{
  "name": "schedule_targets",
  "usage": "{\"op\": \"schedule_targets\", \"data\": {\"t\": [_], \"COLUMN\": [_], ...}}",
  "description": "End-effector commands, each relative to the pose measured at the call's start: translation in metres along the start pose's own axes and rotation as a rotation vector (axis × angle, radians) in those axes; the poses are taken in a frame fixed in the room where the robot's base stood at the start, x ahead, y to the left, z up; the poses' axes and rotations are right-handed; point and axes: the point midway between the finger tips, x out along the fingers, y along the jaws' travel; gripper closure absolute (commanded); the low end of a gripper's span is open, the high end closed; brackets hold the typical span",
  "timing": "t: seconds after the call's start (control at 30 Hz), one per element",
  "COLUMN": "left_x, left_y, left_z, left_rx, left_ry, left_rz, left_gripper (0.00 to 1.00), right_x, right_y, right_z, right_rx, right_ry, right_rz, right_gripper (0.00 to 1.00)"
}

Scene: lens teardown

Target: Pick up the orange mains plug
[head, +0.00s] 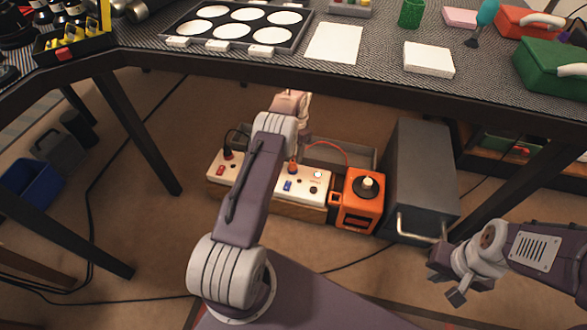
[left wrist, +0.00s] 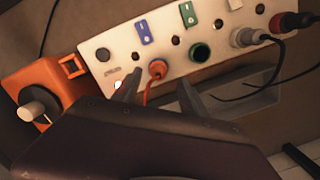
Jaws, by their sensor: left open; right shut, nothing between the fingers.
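The orange mains plug (left wrist: 157,68) sits in a white socket strip, with an orange cord curving down from it in the left wrist view. In the head view the plug (head: 292,167) shows beside my left arm. My left gripper (left wrist: 160,92) is open; its two dark fingers stand on either side of the plug and cord, and I cannot tell whether they touch. In the head view my left gripper (head: 303,125) is partly hidden by its own wrist. My right gripper (head: 453,285) is shut and empty at the lower right.
The socket strip (head: 305,186) also carries blue and green switches, a green round fitting (left wrist: 200,53), a grey plug (left wrist: 242,37) and a dark red plug (left wrist: 285,23). An orange box with a knob (head: 360,210) and a dark grey case (head: 425,160) stand to its right. The table edge (head: 330,78) overhangs.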

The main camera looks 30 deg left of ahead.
Motion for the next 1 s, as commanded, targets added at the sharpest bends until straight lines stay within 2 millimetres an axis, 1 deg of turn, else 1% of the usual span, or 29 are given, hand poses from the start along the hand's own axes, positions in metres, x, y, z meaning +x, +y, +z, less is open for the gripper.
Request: {"op": "schedule_targets", "data": {"t": [0.03,0.1,0.17,0.27,0.4,0.43,0.5,0.67,0.7,0.77,0.8,0.87,1.0], "left_x": [0.004,0.003,0.008,0.024,0.050,0.054,0.057,0.053,0.053,0.053,0.053,0.053,0.053], "left_y": [-0.001,-0.001,0.000,0.001,0.002,0.002,0.002,0.002,0.002,0.002,0.002,0.002,0.002], "left_z": [-0.001,-0.001,-0.001,-0.003,-0.005,-0.005,-0.005,-0.004,-0.004,-0.004,-0.004,-0.004,-0.004], "left_rx": [0.000,0.000,0.000,0.000,0.000,0.000,0.000,0.000,0.000,0.000,0.000,0.000,0.000], "left_ry": [0.002,0.002,0.002,0.002,0.001,0.001,0.001,0.002,0.002,0.002,0.002,0.002,0.002], "left_rz": [-0.001,-0.002,-0.002,-0.001,-0.001,-0.001,-0.001,-0.001,-0.001,-0.001,-0.001,-0.001,-0.001], "left_gripper": [0.50,0.50,0.50,0.50,0.50,0.50,0.50,0.50,0.55,0.72,0.83,1.00,1.00], "right_x": [0.004,0.003,0.008,0.025,0.051,0.054,0.056,0.052,0.052,0.052,0.052,0.052,0.052], "right_y": [0.000,0.000,0.000,0.001,0.001,0.001,0.001,0.001,0.001,0.001,0.001,0.001,0.001], "right_z": [0.000,0.000,0.001,0.002,0.005,0.005,0.006,0.005,0.005,0.005,0.005,0.005,0.005], "right_rx": [0.000,0.000,0.000,0.000,0.000,0.000,0.000,0.000,0.000,0.000,0.000,0.000,0.000], "right_ry": [0.000,0.000,0.001,0.001,0.000,0.000,0.000,0.001,0.001,0.001,0.001,0.001,0.001], "right_rz": [0.000,0.000,0.000,0.000,0.000,0.000,0.000,0.000,0.000,0.000,0.000,0.000,0.000], "right_gripper": [1.00,1.00,1.00,1.00,1.00,1.00,1.00,1.00,1.00,1.00,1.00,1.00,1.00]}}
